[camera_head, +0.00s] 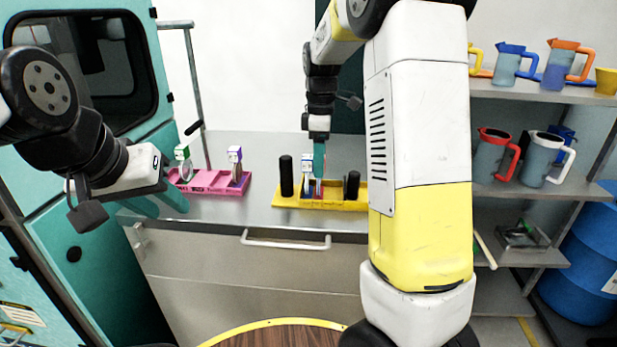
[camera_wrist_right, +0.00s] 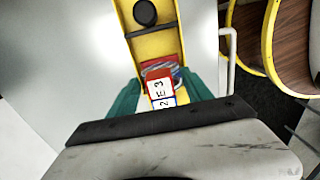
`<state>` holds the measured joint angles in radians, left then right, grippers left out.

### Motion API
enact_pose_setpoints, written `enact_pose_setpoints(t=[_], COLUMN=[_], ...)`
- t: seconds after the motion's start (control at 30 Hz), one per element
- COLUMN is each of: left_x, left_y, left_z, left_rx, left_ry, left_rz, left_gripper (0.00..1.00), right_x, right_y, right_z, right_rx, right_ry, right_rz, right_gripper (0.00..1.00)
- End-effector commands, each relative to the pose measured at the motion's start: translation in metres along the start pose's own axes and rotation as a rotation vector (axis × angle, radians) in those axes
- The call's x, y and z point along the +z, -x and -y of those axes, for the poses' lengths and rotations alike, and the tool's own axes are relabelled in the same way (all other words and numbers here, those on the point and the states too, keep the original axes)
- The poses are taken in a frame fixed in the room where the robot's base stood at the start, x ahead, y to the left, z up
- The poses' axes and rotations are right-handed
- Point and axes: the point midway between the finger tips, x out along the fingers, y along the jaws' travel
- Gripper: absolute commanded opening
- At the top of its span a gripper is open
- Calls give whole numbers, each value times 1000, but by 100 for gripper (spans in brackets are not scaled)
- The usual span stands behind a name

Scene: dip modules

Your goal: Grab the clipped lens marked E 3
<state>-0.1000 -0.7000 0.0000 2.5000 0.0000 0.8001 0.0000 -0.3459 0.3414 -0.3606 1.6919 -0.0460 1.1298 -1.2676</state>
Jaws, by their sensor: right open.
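The clipped lens marked E 3 (camera_wrist_right: 160,86) shows a white, red-edged label in the right wrist view, with a blue-edged part marked 2 beside it. It stands in a yellow tray (camera_wrist_right: 168,42). My right gripper (camera_wrist_right: 160,92) is open, with one teal finger on each side of the clip; I cannot tell whether either touches it. In the head view my right gripper (camera_head: 319,160) points down over the yellow tray (camera_head: 330,204), partly hiding the clips there. My left gripper (camera_head: 158,203) is open and empty at the left, in front of the counter.
A pink tray (camera_head: 210,190) on the counter holds a green-marked clip (camera_head: 183,160) and a purple-marked clip (camera_head: 235,160). Black cylinders (camera_head: 287,176) stand at both ends of the yellow tray. Shelves with jugs (camera_head: 510,66) are at the right. The counter between the trays is clear.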

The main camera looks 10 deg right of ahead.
Motion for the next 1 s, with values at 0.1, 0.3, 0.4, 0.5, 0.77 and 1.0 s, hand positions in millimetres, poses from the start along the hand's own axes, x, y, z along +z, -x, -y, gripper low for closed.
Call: enact_pose_setpoints(t=[0.1,0.3,0.4,0.5,0.77,1.0], left_x=[0,0,0,0,0,0], left_y=[0,0,0,0,0,0], left_z=[0,0,0,0,0,0], left_rx=[0,0,0,0,0,0], left_ry=[0,0,0,0,0,0], left_rz=[0,0,0,0,0,0], left_gripper=[37,37,37,37,37,37], right_x=[0,0,0,0,0,0], right_y=[0,1,1,1,2,18], right_z=[0,0,0,0,0,-1], right_rx=[0,0,0,0,1,3], right_ry=[0,0,0,0,0,0], right_rz=[0,0,0,0,0,-2], right_gripper=[52,13,0,0,0,0])
